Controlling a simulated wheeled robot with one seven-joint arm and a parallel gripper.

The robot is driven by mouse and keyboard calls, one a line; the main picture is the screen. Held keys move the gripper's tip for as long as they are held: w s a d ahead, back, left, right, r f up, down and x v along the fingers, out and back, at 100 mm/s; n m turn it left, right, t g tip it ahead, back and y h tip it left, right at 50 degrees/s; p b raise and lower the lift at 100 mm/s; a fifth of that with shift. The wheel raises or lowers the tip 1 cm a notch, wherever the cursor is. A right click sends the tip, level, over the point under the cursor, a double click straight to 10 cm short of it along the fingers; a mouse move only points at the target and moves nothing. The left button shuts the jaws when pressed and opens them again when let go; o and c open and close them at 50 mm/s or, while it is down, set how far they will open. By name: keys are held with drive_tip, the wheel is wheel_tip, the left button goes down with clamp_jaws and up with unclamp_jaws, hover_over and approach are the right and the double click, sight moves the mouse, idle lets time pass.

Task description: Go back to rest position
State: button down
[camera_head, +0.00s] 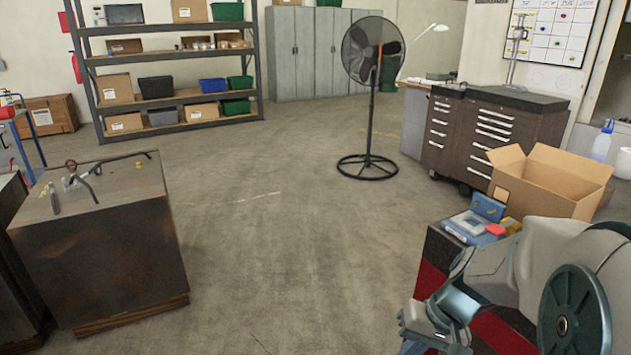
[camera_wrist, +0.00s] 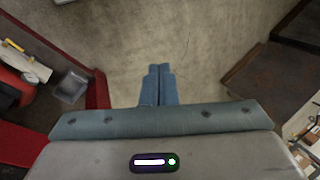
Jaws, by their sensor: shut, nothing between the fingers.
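My gripper (camera_wrist: 158,88) shows in the wrist view with its two blue-grey fingers together and nothing between them. It points down over bare concrete floor and touches nothing that I can see. In the head view, my arm fills the lower right corner, in front of a red and dark cart (camera_head: 431,262). The fingers cannot be made out clearly there.
A rusty block (camera_head: 110,255) with metal tools on top stands at the left. A cardboard box (camera_head: 545,185) and a brown drawer cabinet (camera_head: 470,135) are at the right. A pedestal fan (camera_head: 368,110) stands further back. The middle floor is clear.

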drive_tip(key=s+a+r+n+t+h+p, duration=0.1)
drive_tip(key=s+a+r+t+h, duration=0.1)
drive_tip(key=s+r+h, duration=0.2)
drive_tip(key=shift+s+r, duration=1.05)
drive_tip(key=shift+r, duration=0.65)
drive_tip(key=shift+d, duration=0.1)
